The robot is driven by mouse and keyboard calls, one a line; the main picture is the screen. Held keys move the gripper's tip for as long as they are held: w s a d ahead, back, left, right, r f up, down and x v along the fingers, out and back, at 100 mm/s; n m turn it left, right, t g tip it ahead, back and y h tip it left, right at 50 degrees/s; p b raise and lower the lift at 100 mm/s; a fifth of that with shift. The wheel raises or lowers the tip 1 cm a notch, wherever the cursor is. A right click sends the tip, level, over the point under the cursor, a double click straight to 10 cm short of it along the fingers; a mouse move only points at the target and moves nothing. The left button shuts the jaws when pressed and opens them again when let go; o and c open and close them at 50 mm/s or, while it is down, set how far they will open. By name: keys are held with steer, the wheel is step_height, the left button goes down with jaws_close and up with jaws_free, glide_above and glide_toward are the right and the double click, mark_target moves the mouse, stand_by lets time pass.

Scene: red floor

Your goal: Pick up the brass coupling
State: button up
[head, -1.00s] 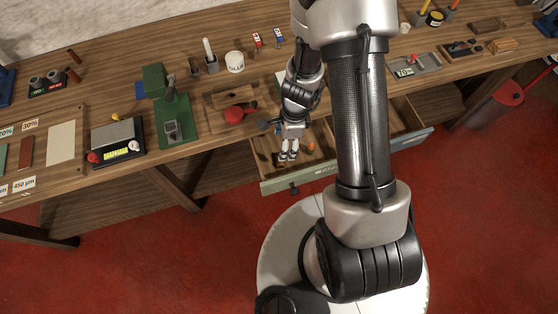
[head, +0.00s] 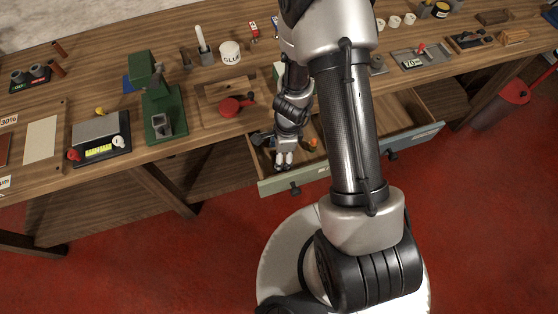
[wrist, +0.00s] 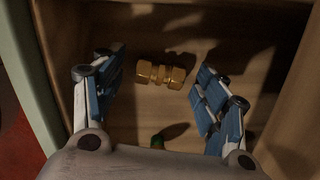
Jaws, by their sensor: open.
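The brass coupling (wrist: 161,74) lies on the floor of an open drawer (wrist: 180,18). In the wrist view it sits between the two blue-padded fingers of my gripper (wrist: 158,92), somewhat beyond their middle, with a gap on each side. My gripper is open and holds nothing. In the head view my gripper (head: 283,163) is down inside the drawer, near its green front (head: 310,178). The coupling cannot be made out in the head view.
A small green object (wrist: 157,142) lies in the drawer close to my gripper. An orange-topped thing (head: 313,142) shows right of the gripper. The drawer walls are close around it. A green press (head: 160,112) and a red-handled tool (head: 232,106) stand on the bench.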

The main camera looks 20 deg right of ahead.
steer(key=shift+c, duration=0.4)
steer(key=c, duration=1.1)
